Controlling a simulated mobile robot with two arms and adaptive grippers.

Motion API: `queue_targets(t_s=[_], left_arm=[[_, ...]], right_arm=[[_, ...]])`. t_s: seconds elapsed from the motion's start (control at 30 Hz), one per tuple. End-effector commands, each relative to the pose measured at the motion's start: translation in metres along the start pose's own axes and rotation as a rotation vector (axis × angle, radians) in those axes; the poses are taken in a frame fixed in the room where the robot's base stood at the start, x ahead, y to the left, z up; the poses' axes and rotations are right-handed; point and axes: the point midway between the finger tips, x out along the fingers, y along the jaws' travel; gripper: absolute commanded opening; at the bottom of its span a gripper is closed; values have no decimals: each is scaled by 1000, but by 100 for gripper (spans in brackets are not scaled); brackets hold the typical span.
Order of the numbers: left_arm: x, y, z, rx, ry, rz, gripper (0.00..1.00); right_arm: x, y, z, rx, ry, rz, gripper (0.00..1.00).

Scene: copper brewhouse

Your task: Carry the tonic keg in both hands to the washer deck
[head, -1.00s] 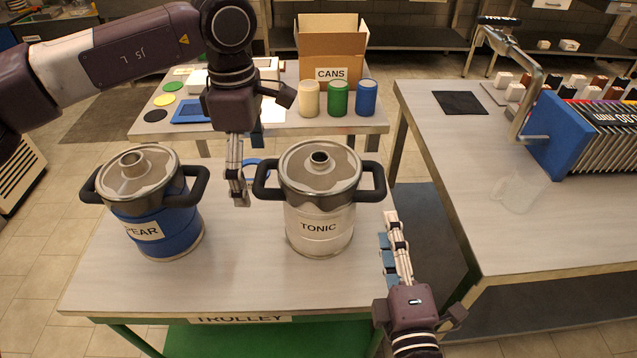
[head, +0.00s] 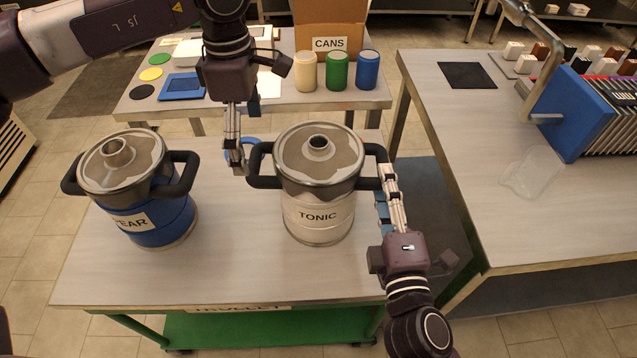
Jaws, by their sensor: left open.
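The tonic keg (head: 318,218), white with a steel lid and two black side handles, stands upright on the trolley (head: 225,275). My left gripper (head: 236,160) points down beside the keg's left handle, its jaws open. My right gripper (head: 388,195) is at the keg's right handle and overlaps its outer end in the picture. I cannot tell whether its fingers are around the handle or touching it. No sign marks a washer deck in this view.
A blue pear keg (head: 150,222) stands on the trolley's left. Behind are a table with a cans box (head: 330,25) and cream, green and blue cans (head: 337,70). The right-hand table (head: 440,130) holds a black mat (head: 467,75), a clear item (head: 532,175) and a blue rack (head: 570,125).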

Motion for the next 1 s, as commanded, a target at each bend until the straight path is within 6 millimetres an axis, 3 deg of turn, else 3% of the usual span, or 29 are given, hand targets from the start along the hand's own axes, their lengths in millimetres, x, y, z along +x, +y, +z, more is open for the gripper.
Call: queue_targets(t_s=[0.4, 0.83, 1.0], left_arm=[[52, 0, 0, -1, 0, 0, 100], [59, 0, 0, -1, 0, 1, 100], [59, 0, 0, -1, 0, 1, 81]], right_arm=[[53, 0, 0, -2, 0, 1, 39], [60, 0, 0, 0, 0, -1, 39], [60, 0, 0, -1, 0, -1, 20]])
